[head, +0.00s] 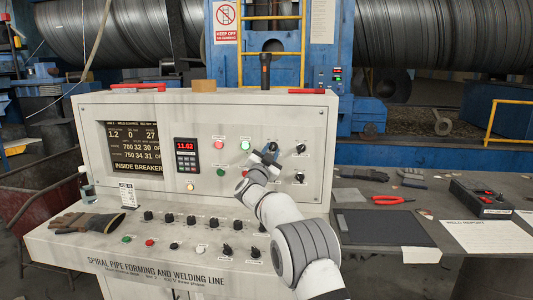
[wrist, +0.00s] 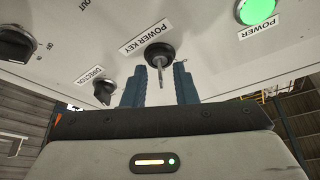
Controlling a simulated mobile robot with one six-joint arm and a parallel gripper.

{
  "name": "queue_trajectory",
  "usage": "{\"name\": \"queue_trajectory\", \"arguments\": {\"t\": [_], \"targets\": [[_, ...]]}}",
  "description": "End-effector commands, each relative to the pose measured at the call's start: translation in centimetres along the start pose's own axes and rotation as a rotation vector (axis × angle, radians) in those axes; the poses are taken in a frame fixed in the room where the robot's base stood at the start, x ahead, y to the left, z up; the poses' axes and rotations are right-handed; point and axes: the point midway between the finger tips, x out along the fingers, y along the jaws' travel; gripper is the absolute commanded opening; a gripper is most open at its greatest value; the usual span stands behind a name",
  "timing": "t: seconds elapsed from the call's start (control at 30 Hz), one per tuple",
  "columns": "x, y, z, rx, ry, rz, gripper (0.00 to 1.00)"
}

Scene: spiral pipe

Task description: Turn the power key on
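The power key (wrist: 160,54) is a round black switch with a thin metal key standing out of it, below its "POWER KEY" label in the wrist view. In the head view the power key (head: 273,147) shows as a small dark shape just above my gripper. My gripper (wrist: 160,88) has its two blue fingers apart, one on each side of the key, with a visible gap to each. My gripper (head: 265,159) is close to the panel face in the head view and hides part of it. The fingertips' exact depth along the key is unclear.
A lit green power lamp (wrist: 257,10) sits beside the key. A direction knob (wrist: 104,92) and another black knob (wrist: 16,45) are nearby. The console (head: 120,225) has several knobs on its lower shelf and gloves (head: 85,222) at left. Pliers (head: 388,199) lie on the right bench.

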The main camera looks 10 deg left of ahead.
Motion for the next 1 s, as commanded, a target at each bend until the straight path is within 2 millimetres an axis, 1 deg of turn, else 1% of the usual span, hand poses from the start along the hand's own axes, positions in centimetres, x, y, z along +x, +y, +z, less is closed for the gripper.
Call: {"name": "queue_trajectory", "arguments": {"t": [0.2, 0.33, 0.47, 0.7, 0.8, 1.0], "targets": [[0.0, 0.0, -0.1, 0.0, 0.002, 0.0, 0.25], [-0.7, 0.0, 0.0, -0.001, 0.001, 0.0, 0.25], [-2.3, 0.0, 0.0, -0.001, 0.001, -0.001, 0.25], [-5.8, 0.0, 0.1, -0.001, -0.001, -0.001, 0.25], [-6.9, -0.1, 0.1, 0.0, 0.0, -0.001, 0.25], [-7.8, 0.0, 0.0, 0.0, 0.001, 0.0, 0.25]]}}
